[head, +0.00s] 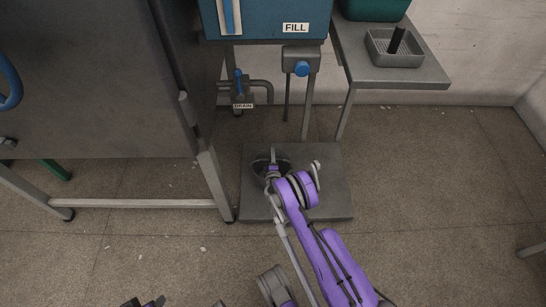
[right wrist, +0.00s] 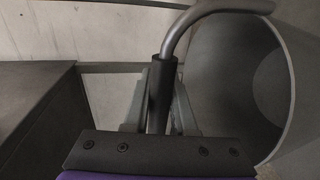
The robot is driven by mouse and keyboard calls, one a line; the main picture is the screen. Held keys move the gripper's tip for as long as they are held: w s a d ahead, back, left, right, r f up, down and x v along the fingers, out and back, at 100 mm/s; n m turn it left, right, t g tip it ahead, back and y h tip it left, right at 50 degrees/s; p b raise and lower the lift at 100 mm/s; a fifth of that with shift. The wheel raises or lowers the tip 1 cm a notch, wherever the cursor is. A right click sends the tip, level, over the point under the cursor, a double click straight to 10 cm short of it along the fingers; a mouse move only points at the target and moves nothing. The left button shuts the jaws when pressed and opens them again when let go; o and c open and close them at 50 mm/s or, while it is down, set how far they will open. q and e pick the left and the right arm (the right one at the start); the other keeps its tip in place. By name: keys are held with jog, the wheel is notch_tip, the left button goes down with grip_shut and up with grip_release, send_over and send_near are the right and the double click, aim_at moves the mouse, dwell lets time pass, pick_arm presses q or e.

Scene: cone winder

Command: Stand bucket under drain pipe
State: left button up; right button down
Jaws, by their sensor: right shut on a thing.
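My right gripper (head: 273,172) is over the grey floor plate, partly hidden by my own wrist. In the right wrist view its fingers (right wrist: 158,105) are shut on the dark grip of the bucket's bent metal handle. The grey bucket (right wrist: 295,140) fills the right of that view, its round mouth facing the camera. In the head view only a small dark part of the bucket (head: 259,169) shows around the gripper. The drain pipe (head: 262,84), with a blue-handled valve and a DRAIN label, is above and behind it. I cannot tell whether the bucket touches the plate.
The grey floor plate (head: 330,195) lies below the gripper. A large grey cabinet on legs (head: 95,75) stands at left, its leg close to the plate. A blue FILL tank (head: 265,22) is above. A side table (head: 400,77) with a tray stands at right. Floor is clear at right.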

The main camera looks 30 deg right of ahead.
jog(key=shift+f, duration=0.25)
jog(key=c, duration=0.7)
grip_release()
jog(key=shift+c, duration=0.2)
jog(key=shift+a+r, duration=0.1)
